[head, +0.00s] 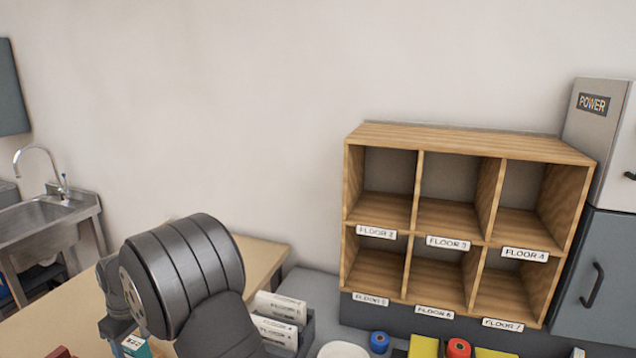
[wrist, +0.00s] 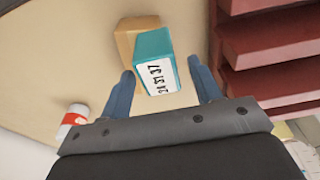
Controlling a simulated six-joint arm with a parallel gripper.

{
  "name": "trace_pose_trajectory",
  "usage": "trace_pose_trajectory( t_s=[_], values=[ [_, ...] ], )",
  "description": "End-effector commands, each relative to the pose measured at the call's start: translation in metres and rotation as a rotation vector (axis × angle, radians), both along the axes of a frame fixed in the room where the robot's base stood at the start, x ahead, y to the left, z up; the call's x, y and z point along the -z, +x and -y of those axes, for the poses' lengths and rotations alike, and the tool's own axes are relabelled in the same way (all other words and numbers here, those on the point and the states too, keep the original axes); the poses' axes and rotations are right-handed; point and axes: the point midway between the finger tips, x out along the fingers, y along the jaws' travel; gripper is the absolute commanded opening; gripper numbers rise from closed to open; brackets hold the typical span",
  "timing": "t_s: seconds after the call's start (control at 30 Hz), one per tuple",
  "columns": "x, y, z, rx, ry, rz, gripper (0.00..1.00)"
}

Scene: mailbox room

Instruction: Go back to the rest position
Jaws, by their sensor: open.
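My gripper (wrist: 161,68) shows in the wrist view with its two blue fingers apart. A teal box (wrist: 152,45) with a white printed label lies ahead of the fingers, in line with the gap between them; I cannot tell how far it is from them. A tan box (wrist: 128,38) is right behind the teal one. In the head view my dark arm is at the lower left, and the fingers cannot be made out there. Part of a teal box (head: 135,346) shows below the arm.
Red shelving (wrist: 270,60) stands close at the right in the wrist view, with a red-and-white can (wrist: 74,118) at the left. In the head view, an empty wooden pigeonhole unit (head: 470,140) with floor labels stands at the right, and a file holder (head: 305,335) is beside my arm.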

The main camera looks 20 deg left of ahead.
Motion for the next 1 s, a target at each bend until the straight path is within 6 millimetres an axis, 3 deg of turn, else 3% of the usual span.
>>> trace_pose_trajectory(
  t_s=[0.2,0.53,0.67,0.83,1.0],
  values=[
    [-0.01,0.0,0.0,0.0,-0.001,0.0,0.58],
    [-0.008,0.0,0.0,0.0,-0.001,0.0,0.58],
    [0.001,0.0,0.0,0.001,-0.002,-0.001,0.58],
    [0.03,0.0,0.001,0.001,-0.004,-0.001,0.58],
    [-0.01,0.001,0.005,0.001,0.003,0.002,0.58]
  ],
)
